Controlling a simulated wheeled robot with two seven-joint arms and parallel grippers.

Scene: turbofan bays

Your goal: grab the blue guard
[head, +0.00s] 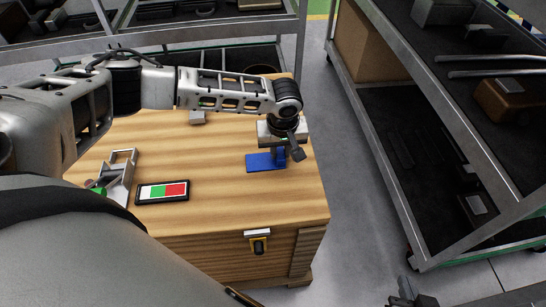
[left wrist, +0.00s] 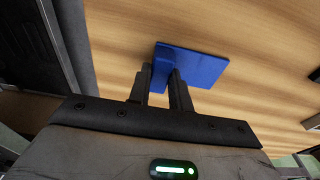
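The blue guard (head: 262,162) is an L-shaped piece with a flat plate and an upright flange, on the right part of the wooden crate top. My left gripper (head: 290,153) is at the flange, pointing down. In the left wrist view the flange of the guard (left wrist: 205,67) stands between the two fingers of the left gripper (left wrist: 162,85). The fingers appear to touch it on both sides, and the blue fills the gap. The plate looks to rest on the wood. My right gripper (head: 410,296) is only partly in view at the bottom edge; its fingers are unclear.
The wooden crate (head: 215,195) also bears a grey bracket (head: 122,175), a black panel with a green and red face (head: 163,191) and a small grey block (head: 197,117). A metal shelf rack (head: 440,130) stands at the right, with open floor between.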

